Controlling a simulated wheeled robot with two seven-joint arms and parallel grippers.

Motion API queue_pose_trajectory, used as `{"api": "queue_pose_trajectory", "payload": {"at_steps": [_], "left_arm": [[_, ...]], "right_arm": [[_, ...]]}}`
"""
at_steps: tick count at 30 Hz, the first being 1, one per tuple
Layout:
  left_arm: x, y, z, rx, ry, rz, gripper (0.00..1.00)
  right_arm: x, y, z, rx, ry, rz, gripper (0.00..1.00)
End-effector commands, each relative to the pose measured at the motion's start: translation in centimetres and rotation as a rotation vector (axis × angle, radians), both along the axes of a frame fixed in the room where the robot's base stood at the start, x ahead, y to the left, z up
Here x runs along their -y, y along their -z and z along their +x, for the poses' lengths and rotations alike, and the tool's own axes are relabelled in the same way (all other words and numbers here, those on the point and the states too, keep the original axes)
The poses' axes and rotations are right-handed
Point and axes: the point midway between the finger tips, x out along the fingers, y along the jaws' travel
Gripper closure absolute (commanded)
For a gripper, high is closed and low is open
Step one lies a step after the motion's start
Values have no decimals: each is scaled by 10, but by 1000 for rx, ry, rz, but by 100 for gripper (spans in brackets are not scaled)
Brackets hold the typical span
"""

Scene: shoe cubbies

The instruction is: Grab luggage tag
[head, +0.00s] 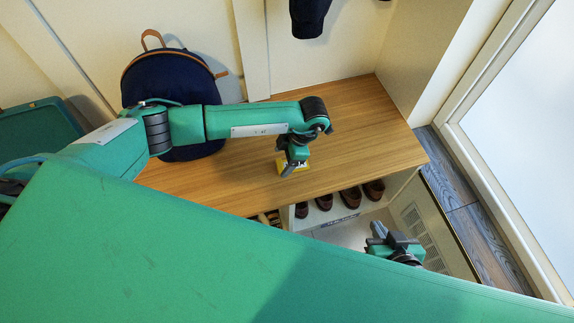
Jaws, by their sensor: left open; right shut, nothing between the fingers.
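A small yellow item, likely the luggage tag (281,166), lies on the wooden bench top (350,125) near its front edge. My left gripper (290,170) is open and points down right over it, hiding its middle. I cannot tell whether the fingers touch it.
A dark blue backpack (165,80) with brown trim stands on the bench against the wall, behind my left arm. Brown shoes (348,197) sit in the cubby below. A dark garment (309,17) hangs above. The bench's right part is clear.

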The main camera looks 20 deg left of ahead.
Motion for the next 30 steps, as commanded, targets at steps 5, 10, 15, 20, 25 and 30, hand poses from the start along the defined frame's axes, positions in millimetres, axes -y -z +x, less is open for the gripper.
{"api": "queue_pose_trajectory", "payload": {"at_steps": [5, 10, 15, 20, 25, 30], "left_arm": [[-9, 24, -3, 0, -1, 0, 29], [-10, 28, -4, 0, 0, -2, 29], [-10, 28, -4, 0, 0, -1, 35], [-10, 28, -4, 0, 0, -1, 66], [-10, 28, -4, 0, 0, -1, 77], [-10, 27, -4, 0, 0, -1, 77]], "right_arm": [[-7, 1, 2, 45, -5, 26, 100], [-9, -1, 3, 57, -7, 33, 100], [-9, -1, 3, 57, -7, 33, 100], [-9, -1, 3, 56, -7, 33, 100], [-9, -1, 3, 56, -7, 33, 100], [-9, -1, 3, 56, -7, 33, 100]]}}
